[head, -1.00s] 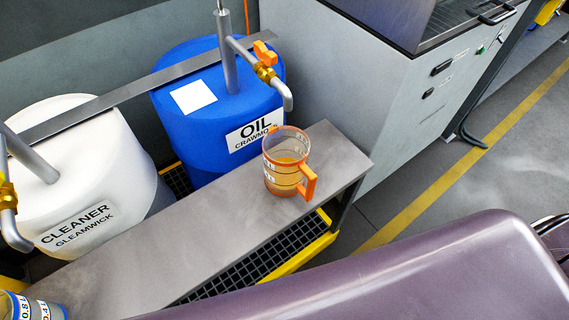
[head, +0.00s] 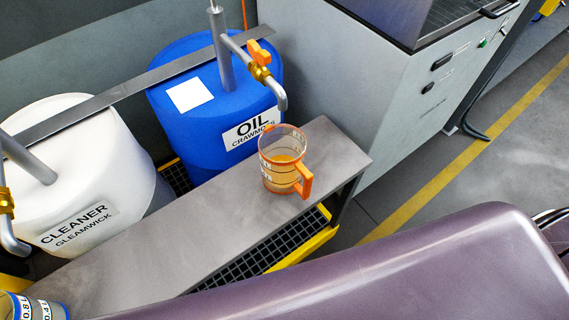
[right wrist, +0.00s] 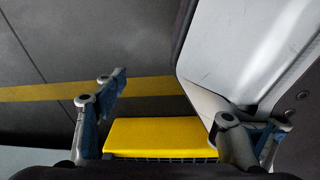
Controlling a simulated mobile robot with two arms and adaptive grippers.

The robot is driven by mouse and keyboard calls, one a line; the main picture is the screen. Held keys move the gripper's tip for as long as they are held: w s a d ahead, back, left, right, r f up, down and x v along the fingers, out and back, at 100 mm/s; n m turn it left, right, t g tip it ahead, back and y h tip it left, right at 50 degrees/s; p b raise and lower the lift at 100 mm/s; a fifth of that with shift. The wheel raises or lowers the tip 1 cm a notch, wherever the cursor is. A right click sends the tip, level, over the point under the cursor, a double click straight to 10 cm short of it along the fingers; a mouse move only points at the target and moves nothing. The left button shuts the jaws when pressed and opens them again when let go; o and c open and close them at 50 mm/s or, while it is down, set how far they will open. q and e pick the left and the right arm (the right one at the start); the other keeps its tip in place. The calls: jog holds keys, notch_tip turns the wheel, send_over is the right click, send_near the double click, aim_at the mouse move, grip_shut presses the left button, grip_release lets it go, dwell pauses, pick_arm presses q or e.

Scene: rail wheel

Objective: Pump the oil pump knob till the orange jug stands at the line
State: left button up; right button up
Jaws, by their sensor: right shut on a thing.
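The clear orange jug (head: 284,174) stands upright on the grey bench, its orange handle to the right. Amber liquid fills its lower part; I cannot read the level against its marks. The blue oil drum (head: 180,120) stands behind the bench. Its pipe spout (head: 281,97) ends above the jug, and an orange valve handle (head: 261,53) sits on the pipe. The pump knob is not clearly seen; the upright pipe runs to the top edge. In the right wrist view my right gripper (right wrist: 165,110) has its fingers apart, with a yellow piece (right wrist: 158,136) between them. My left gripper is not seen.
A white cleaner drum (head: 85,170) with its own spout stands left. Another marked jug (head: 30,306) is at the lower left. The grey bench (head: 150,255) is clear between the jugs. A grey cabinet (head: 400,100) stands right. A yellow-edged grating (head: 260,250) lies below the bench.

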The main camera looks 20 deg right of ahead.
jog(key=shift+g, duration=0.5)
jog(key=s+a, duration=0.1)
jog(key=s, duration=0.1)
jog(key=s+a+p, duration=0.1)
jog(key=s, duration=0.1)
jog(key=shift+a, duration=0.1)
jog(key=shift+c, duration=1.1)
jog(key=shift+r+p, duration=0.45)
jog(key=shift+p, duration=0.15)
jog(key=c, duration=0.7)
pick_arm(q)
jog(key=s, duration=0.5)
pick_arm(e)
jog(key=shift+r, duration=0.25)
grip_shut()
pick_arm(q)
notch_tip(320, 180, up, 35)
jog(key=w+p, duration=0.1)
jog(key=p, duration=3.4)
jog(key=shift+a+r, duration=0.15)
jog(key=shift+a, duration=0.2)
pick_arm(e)
notch_tip(320, 180, up, 69)
jog(key=w, duration=0.1)
jog(key=shift+d, duration=0.25)
